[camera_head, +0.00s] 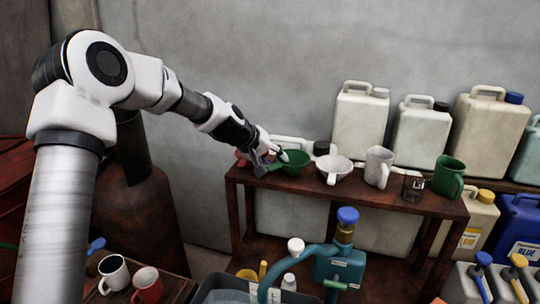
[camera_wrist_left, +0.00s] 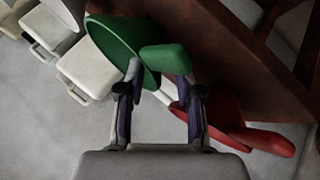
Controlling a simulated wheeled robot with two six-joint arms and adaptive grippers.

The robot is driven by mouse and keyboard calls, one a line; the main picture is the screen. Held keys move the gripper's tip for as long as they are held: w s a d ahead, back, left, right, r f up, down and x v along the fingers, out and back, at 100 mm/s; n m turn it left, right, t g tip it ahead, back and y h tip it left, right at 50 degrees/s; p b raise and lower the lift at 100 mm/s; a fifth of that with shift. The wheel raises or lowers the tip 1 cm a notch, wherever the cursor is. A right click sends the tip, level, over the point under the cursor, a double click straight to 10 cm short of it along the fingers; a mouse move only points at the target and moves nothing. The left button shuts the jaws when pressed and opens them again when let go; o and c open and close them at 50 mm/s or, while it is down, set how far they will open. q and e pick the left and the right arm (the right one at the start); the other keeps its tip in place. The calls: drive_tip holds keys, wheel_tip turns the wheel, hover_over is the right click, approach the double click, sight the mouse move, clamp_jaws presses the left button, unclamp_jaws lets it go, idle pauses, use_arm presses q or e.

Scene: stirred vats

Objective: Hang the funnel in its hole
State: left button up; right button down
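A green funnel (camera_head: 291,163) with a side handle is at the left part of the brown shelf's top in the head view. It shows large in the left wrist view (camera_wrist_left: 112,35), its handle (camera_wrist_left: 166,58) just ahead of the fingertips. My left gripper (camera_head: 268,152) reaches in from the left, close beside this funnel. In the left wrist view its fingers (camera_wrist_left: 158,78) are spread apart; whether they touch the handle is unclear. A red funnel (camera_wrist_left: 215,122) lies beside the right finger, and a white funnel (camera_head: 334,167) is right of the green one. I cannot make out a hole. My right gripper is out of view.
Large canisters (camera_head: 360,118) stand behind. A blue-capped teal pump (camera_head: 340,262) stands in front below. Bare wall is above.

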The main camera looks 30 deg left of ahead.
use_arm(q)
drive_tip(key=v, duration=1.1)
drive_tip(key=shift+r, duration=0.4)
